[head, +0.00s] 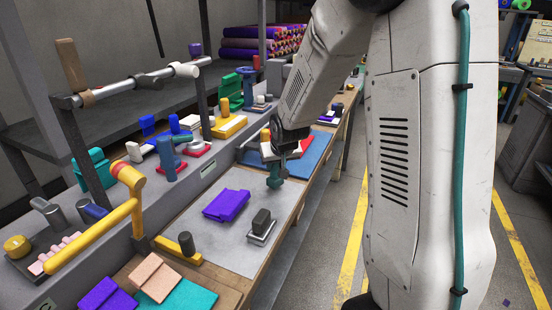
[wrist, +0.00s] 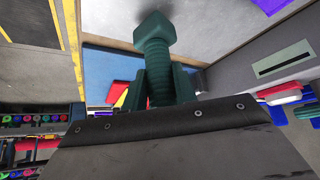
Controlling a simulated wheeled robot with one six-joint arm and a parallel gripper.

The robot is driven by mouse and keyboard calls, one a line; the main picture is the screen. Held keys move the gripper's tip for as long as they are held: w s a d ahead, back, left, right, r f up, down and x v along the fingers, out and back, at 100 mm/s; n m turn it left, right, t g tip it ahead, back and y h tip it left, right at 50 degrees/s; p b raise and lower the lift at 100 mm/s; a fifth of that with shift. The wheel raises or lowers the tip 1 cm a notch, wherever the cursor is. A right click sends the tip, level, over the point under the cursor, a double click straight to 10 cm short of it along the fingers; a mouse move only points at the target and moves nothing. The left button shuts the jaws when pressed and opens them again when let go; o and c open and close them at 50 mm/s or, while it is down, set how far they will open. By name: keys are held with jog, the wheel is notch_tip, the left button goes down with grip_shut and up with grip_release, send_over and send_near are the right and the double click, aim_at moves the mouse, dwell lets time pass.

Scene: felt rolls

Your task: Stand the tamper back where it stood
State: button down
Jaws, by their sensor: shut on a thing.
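The tamper is a dark teal-green piece with a ribbed shaft and a wider faceted end. In the wrist view the tamper (wrist: 156,62) stands out from between my two fingers, its wide end away from me. In the head view the tamper (head: 274,183) hangs from my gripper (head: 281,160), near the far right part of the grey board (head: 205,238). My gripper is shut on it; its fingers also flank the shaft in the wrist view (wrist: 158,92). I cannot tell exactly how far the tamper is from the board.
A purple folded felt (head: 227,204) and a dark block on a metal base (head: 262,226) lie on the board. A blue mat (head: 312,158) lies beyond. A yellow lever (head: 95,236) and a shelf of coloured tools line the left. The board between has bare room.

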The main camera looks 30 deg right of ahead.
jog(key=shift+f, duration=0.6)
dwell(0.6)
jog(key=c, duration=1)
grip_release()
jog(key=shift+c, duration=0.2)
jog(key=shift+r, duration=0.1)
jog(key=v, duration=0.7)
jog(key=shift+s+r, duration=0.2)
jog(key=shift+a, duration=0.1)
